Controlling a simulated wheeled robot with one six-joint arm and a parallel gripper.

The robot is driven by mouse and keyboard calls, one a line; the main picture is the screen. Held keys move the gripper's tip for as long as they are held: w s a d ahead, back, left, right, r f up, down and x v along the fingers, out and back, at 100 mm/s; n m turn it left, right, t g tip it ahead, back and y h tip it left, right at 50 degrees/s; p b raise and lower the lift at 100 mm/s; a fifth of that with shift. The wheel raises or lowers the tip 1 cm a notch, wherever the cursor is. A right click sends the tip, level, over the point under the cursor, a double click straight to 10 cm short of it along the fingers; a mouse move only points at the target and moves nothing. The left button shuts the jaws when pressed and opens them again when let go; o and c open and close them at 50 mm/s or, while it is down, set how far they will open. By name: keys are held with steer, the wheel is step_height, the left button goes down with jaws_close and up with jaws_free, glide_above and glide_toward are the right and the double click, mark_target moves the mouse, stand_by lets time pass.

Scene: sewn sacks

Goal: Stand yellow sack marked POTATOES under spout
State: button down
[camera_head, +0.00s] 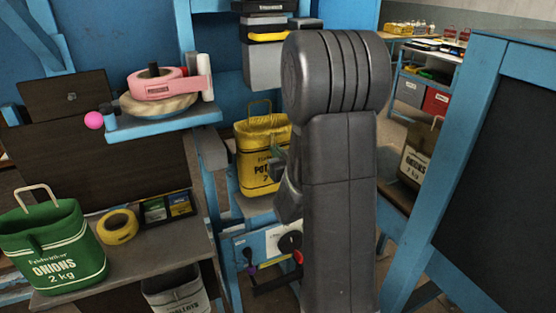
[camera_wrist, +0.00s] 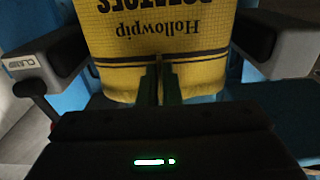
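The yellow sack marked POTATOES (camera_head: 258,162) stands upright, handle up, on a blue shelf (camera_head: 250,205) below a grey boxy unit (camera_head: 263,66) that may be the spout. My arm hides its right side. In the wrist view the yellow sack (camera_wrist: 150,55) fills the top middle, its lettering upside down. My gripper (camera_wrist: 159,75) has two dark green fingers close together against or just before the sack's face. Whether cloth is between them is unclear. In the head view my gripper (camera_head: 280,168) is beside the sack, partly hidden by my arm.
Grey padded pieces (camera_wrist: 45,58) (camera_wrist: 277,44) flank the sack in the wrist view. A green ONIONS sack (camera_head: 55,250), yellow tape roll (camera_head: 118,227) and small boxes (camera_head: 168,207) stand on the left bench. A blue-framed dark panel (camera_head: 500,165) blocks the right.

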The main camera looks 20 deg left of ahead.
step_height(320, 180, down, 3)
steer(key=shift+d+f, duration=0.1)
steer(key=shift+f, duration=0.2)
steer(key=c, duration=1.6)
jaws_free()
steer(key=shift+r, duration=0.15)
steer(key=b+v, duration=0.2)
steer(key=v, duration=1)
steer(key=shift+r+b, duration=0.1)
steer(key=shift+b, duration=0.2)
